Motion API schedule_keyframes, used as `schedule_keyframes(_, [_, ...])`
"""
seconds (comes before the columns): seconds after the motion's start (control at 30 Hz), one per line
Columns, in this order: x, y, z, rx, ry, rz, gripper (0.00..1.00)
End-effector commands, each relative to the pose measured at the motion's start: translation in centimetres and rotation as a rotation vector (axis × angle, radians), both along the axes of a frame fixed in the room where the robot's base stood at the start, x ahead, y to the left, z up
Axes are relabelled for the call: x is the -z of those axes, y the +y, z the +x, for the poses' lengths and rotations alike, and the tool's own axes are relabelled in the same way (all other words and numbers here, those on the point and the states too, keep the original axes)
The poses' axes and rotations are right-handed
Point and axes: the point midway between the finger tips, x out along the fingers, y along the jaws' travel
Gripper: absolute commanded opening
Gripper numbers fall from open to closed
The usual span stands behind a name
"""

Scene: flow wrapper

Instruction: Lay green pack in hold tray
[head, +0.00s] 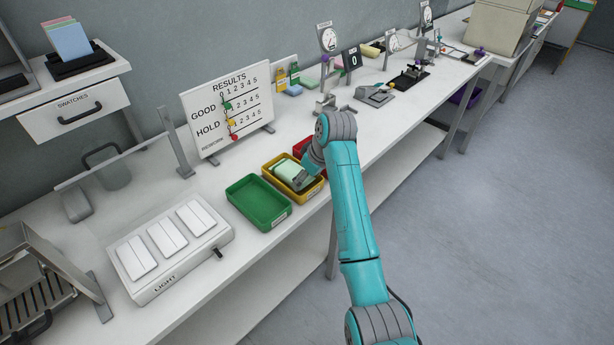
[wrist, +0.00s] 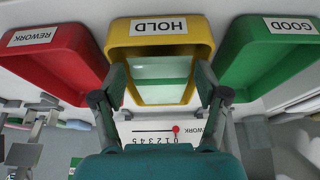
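The pale green pack (head: 292,174) is at the yellow hold tray (head: 285,191), within its outline and looking slightly tilted in the head view. In the wrist view the pack (wrist: 161,78) has a darker green band and lies inside the outline of the tray marked HOLD (wrist: 160,44). My gripper (wrist: 161,82) has one finger at each side of the pack, with no clear gap, and looks shut on it. In the head view my wrist hides part of the tray and the fingers. Whether the pack touches the tray floor is unclear.
A green tray (head: 258,204) marked GOOD stands left of the hold tray, and a red REWORK tray (head: 302,146) right of it, partly hidden. The results board (head: 228,108) stands behind. A light box (head: 171,247) is farther left on the bench.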

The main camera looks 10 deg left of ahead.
Motion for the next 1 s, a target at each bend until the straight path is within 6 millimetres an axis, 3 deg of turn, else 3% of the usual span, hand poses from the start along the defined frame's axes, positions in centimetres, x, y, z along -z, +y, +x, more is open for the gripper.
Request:
schedule_keyframes(0.07, [0.0,0.0,0.0,0.000,0.000,0.000,0.97])
schedule_keyframes(0.47, [-0.4,-0.1,-0.1,0.000,-0.001,0.000,0.97])
schedule_keyframes(1.0, [-6.6,-2.2,-1.6,0.001,0.000,0.000,0.97])
